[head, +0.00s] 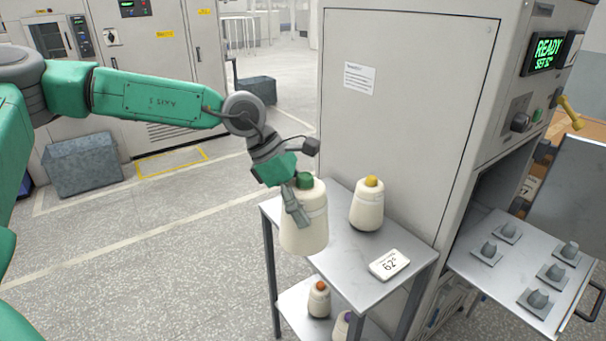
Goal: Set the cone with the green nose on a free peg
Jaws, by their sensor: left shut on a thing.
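The cone with the green nose (311,229) is a cream cone, held upright at the left edge of the small grey table. My left gripper (300,207) is shut on this cone near its top; one finger shows across the near side. I cannot tell whether the cone's base touches the tabletop. The tray (497,264) at the right carries several grey pegs, such as the front one (537,299) and the back right one (569,250). All the pegs I see are bare. My right gripper is not in view.
A yellow-nosed cone (367,206) stands on the table (346,268) beside a white display reading 62 (389,264). Orange-nosed (318,301) and purple-nosed (341,327) cones are on the lower shelf. A tall grey cabinet (400,110) rises behind, its READY screen (547,52) lit.

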